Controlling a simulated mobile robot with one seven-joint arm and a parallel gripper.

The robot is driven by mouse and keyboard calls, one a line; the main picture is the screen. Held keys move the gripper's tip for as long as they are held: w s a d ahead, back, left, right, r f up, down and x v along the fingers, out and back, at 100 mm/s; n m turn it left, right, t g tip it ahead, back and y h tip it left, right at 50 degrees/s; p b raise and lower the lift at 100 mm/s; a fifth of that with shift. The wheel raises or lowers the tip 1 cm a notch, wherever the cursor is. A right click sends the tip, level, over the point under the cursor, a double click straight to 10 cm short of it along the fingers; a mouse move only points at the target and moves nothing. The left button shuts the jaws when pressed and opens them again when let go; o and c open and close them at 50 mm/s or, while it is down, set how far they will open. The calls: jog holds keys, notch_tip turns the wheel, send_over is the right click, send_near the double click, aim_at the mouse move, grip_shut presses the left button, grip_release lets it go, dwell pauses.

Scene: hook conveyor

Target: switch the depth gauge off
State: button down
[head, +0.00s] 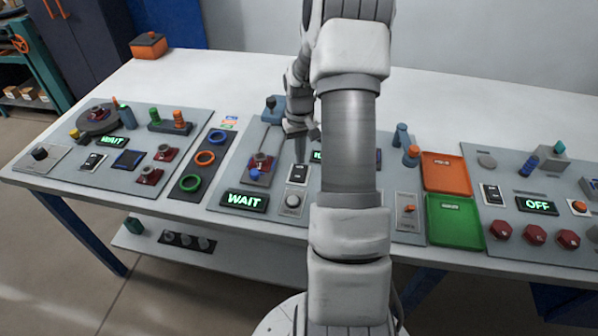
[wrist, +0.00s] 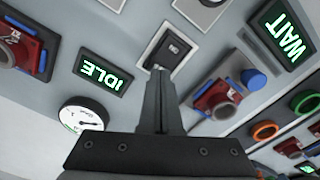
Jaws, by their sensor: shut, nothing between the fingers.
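A black rocker switch (wrist: 171,48) on a pale plate sits in the panel's middle, and it also shows in the head view (head: 298,174). My gripper (wrist: 158,70) is shut and empty, its fingertips at the near edge of this switch; I cannot tell whether they touch it. A round white dial gauge (wrist: 83,115) lies left of my fingers in the wrist view. A display reading IDLE (wrist: 103,73) is beside the switch; my arm mostly hides it in the head view. No readable label shows which device is the depth gauge.
A WAIT display (head: 245,200) and a grey knob (head: 292,204) sit near the panel's front. A red block with a blue part (wrist: 222,97) is close right of my fingers in the wrist view. Orange (head: 446,172) and green (head: 454,220) trays stand right of my arm.

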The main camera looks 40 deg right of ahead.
aim_at(300, 167)
jog(key=shift+f+b, duration=0.65)
jog(key=shift+f, duration=0.4)
dwell(0.4)
jog(key=shift+r, duration=0.1)
jog(key=shift+r+p, duration=2.45)
jog(key=shift+r, duration=1)
